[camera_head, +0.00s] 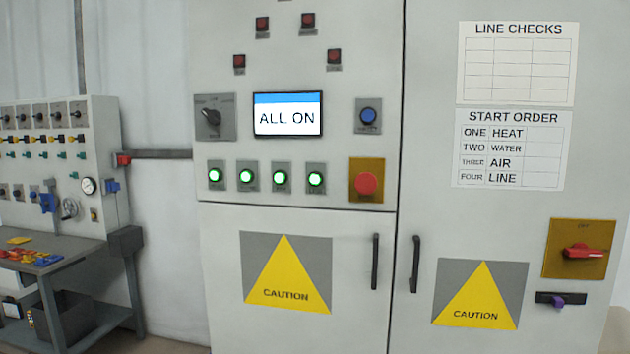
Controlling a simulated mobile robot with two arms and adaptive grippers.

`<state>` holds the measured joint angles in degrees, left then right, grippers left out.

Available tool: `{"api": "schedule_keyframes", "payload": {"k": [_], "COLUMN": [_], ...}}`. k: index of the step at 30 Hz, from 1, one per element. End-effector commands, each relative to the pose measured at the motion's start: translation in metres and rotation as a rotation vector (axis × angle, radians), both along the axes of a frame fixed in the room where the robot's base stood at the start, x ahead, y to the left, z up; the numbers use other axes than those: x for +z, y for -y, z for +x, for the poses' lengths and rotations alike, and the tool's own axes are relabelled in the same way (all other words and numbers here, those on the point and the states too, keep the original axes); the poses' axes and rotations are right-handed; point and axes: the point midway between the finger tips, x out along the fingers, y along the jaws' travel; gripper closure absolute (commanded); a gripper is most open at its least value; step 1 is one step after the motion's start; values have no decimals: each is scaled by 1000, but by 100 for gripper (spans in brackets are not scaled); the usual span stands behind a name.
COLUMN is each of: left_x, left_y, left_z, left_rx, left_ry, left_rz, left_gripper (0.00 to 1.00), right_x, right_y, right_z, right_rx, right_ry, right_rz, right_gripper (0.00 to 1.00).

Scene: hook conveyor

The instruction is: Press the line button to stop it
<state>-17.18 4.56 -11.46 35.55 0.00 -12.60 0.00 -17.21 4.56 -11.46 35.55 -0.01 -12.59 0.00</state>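Four labels run down the start-order sheet, the last reading LINE. A row of several round buttons (280,178), all lit green, sits low on the upper left cabinet panel. Their small labels are too blurred to read, so I cannot tell which is the line button. The rightmost lit button (316,179) is left of a red mushroom button (367,183) on a yellow plate. The display (288,115) above reads ALL ON. Neither of my grippers is in view.
A black rotary switch (211,117) and a blue button (368,116) flank the display. Door handles (375,262) stick out below. A red rotary switch (580,251) is at right. A workbench (72,252) with coloured parts stands at left. Nothing blocks the panel.

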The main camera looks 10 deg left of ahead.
Motion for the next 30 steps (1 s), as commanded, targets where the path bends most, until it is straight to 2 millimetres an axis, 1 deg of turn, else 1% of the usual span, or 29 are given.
{"api": "schedule_keyframes", "payload": {"k": [1, 6, 7, 30], "left_x": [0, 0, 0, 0], "left_y": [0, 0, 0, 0], "left_z": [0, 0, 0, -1], "left_rx": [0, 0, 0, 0], "left_ry": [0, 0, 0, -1], "left_rz": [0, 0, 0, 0], "left_gripper": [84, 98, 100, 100], "right_x": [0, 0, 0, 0], "right_y": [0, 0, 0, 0], "right_z": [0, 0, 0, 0], "right_rx": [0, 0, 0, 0], "right_ry": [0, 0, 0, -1], "right_rz": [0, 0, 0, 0], "right_gripper": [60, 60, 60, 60]}}
